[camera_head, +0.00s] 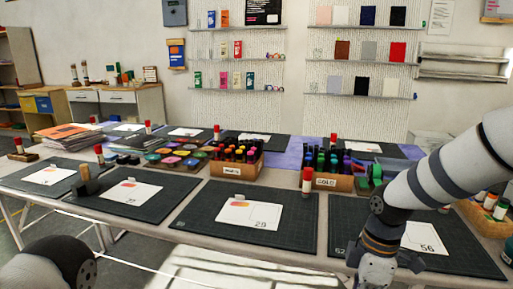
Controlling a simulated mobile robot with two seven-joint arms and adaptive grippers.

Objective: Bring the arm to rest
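My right arm comes in from the right edge and bends down at the front of the table (190,233). Its wrist hangs over the front edge, in front of a dark mat (462,262) with a card marked 56 (424,238). My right gripper (380,272) shows only in part at the bottom edge; its fingertips are cut off, and nothing held is visible. A rounded dark and grey link of my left arm shows at the bottom left corner. My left gripper is out of view.
Dark mats with white cards (252,213) line the table. Marker boxes (236,163) (330,181), paint pots (178,155), a red-capped glue stick (307,183) and a wooden-handled stamp (85,180) stand on it. Free floor lies before the table.

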